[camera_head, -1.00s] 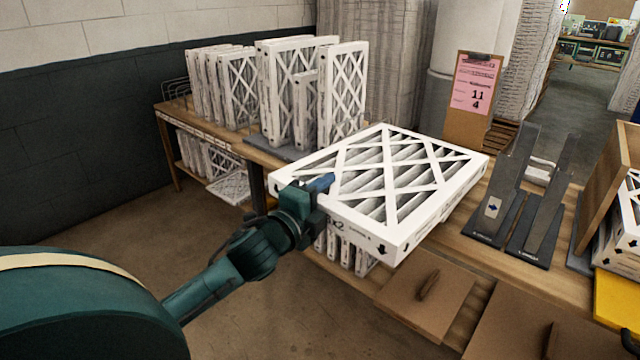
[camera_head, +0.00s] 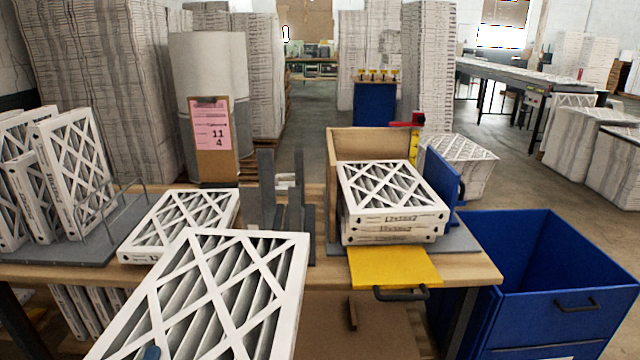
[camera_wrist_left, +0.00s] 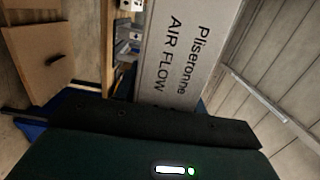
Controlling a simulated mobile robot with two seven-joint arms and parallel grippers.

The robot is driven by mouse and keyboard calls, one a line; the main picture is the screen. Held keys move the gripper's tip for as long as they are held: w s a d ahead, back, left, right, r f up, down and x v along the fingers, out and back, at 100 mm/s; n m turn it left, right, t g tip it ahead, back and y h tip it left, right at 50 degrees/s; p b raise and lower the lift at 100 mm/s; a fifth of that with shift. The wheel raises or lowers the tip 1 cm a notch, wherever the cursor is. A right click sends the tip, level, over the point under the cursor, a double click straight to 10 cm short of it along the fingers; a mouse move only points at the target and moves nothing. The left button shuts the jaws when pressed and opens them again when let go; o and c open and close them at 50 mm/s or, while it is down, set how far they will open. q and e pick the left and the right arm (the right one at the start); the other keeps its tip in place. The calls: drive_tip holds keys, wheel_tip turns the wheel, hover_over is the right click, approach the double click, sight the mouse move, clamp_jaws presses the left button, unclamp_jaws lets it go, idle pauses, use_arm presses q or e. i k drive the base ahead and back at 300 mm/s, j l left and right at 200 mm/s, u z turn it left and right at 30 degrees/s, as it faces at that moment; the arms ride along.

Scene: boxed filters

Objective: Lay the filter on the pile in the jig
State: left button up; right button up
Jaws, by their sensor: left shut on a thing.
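The held filter (camera_head: 215,300), a white cardboard frame with a lattice over grey pleats, fills the lower left of the head view. My left gripper (camera_head: 152,352) is shut on its near left edge; only a blue fingertip shows there. In the left wrist view the filter's side (camera_wrist_left: 190,50) reads "AIR FLOW" beyond the dark gripper finger (camera_wrist_left: 150,130). The jig, with a wooden back wall (camera_head: 375,143), a blue side wall (camera_head: 441,178) and a yellow front plate (camera_head: 393,267), holds a flat pile of filters (camera_head: 390,190). The held filter is left of the pile, nearer me.
Another filter (camera_head: 185,220) lies flat on the table behind the held one. Dark uprights (camera_head: 266,190) stand between it and the jig. Upright filters (camera_head: 75,165) stand at left. A clipboard with a pink sheet (camera_head: 210,130) is behind. A blue bin (camera_head: 555,270) stands at right.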

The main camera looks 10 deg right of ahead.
sight(399, 195)
drive_tip(key=l+u, duration=0.2)
drive_tip(key=l, duration=1.15)
drive_tip(key=l+u, duration=0.2)
drive_tip(key=l, duration=1.15)
drive_tip(key=k, duration=0.1)
